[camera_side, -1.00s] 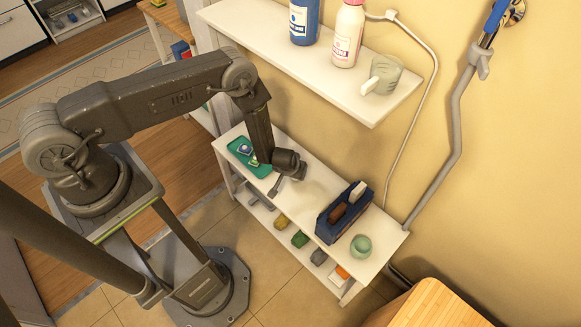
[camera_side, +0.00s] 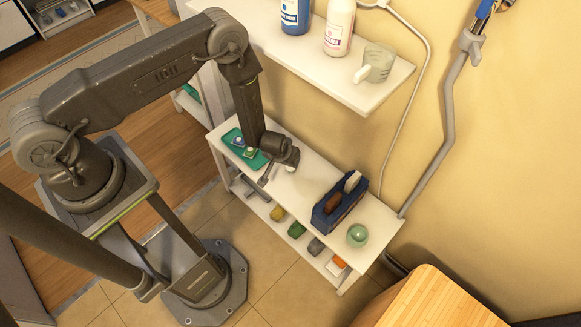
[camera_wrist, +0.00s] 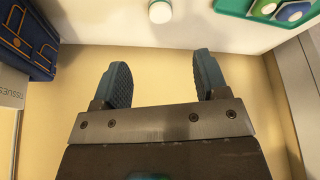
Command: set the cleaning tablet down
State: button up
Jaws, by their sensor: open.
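A small white round piece, which looks like the cleaning tablet (camera_wrist: 159,12), lies on the white shelf top at the upper edge of the wrist view. It appears as a small white spot beside my wrist in the side view (camera_side: 290,169). My gripper (camera_wrist: 156,75) is open. Its two blue-grey fingers are wide apart with nothing between them, and the tablet is beyond their tips, apart from them. In the side view my gripper (camera_side: 266,176) is low over the bench, and its fingers are partly hidden by the wrist.
A green tray (camera_side: 231,134) with small blue and green pieces is left of my gripper. A dark blue caddy (camera_side: 328,223) and a pale green bowl (camera_side: 357,235) stand to the right on the white bench (camera_side: 310,170). An upper shelf (camera_side: 300,62) with bottles hangs behind.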

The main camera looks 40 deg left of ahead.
jog(key=w+f+m, duration=0.1)
jog(key=m, duration=0.3)
jog(key=w+f+m+g+h, duration=0.1)
jog(key=m, duration=0.3)
jog(key=w+a+f+m+g+h, duration=0.1)
jog(key=m, duration=0.3)
jog(key=shift+w+f+m, duration=0.15)
jog(key=shift+w+m, duration=0.15)
jog(key=shift+w, duration=0.05)
jog(key=m, duration=0.3)
jog(key=a+m+g, duration=0.1)
jog(key=shift+w+f+h, duration=0.25)
jog(key=shift+w+h, duration=0.05)
jog(key=m, duration=0.1)
jog(key=a+m, duration=0.1)
jog(key=m, duration=0.1)
jog(key=shift+w+f+g, duration=0.1)
jog(key=shift+f+g, duration=0.1)
jog(key=shift+g, duration=0.2)
jog(key=shift+m, duration=0.3)
jog(key=shift+w+d+f, duration=0.1)
jog(key=shift+d+f, duration=0.05)
jog(key=shift+f, duration=1.05)
jog(key=shift+s+d+f, duration=0.1)
jog(key=shift+d+f, duration=0.1)
jog(key=shift+f, duration=1.05)
jog(key=shift+w+d+f, duration=0.1)
jog(key=shift+d+f, duration=0.05)
jog(key=shift+f, duration=1.05)
jog(key=shift+c, duration=0.3)
